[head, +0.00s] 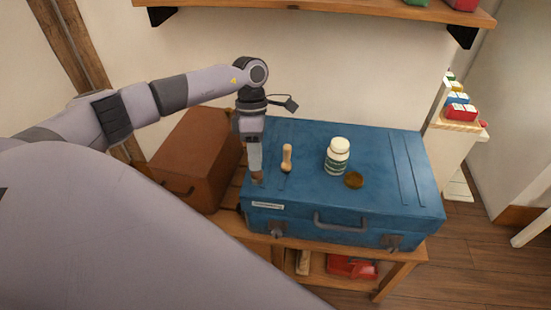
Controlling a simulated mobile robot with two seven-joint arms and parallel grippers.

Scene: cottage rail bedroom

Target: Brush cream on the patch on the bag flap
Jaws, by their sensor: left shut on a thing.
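My left gripper (257,180) points down at the left front part of the blue case (390,200). It is shut on a small brownish thing between its fingertips, too small to identify. A brush-like tool with a pale wooden handle (287,153) and a dark lower end stands on the case just right of the gripper, apart from it. A white jar with a green label (338,150) stands upright further right. A round brown disc (354,180) lies beside it. I cannot make out a patch or cream. My right gripper is not in view.
A brown case (195,160) stands left of the blue case, on the same wooden bench (335,255). A red object (350,266) lies on the lower shelf. A wall shelf (330,10) hangs above. The right part of the blue lid is clear.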

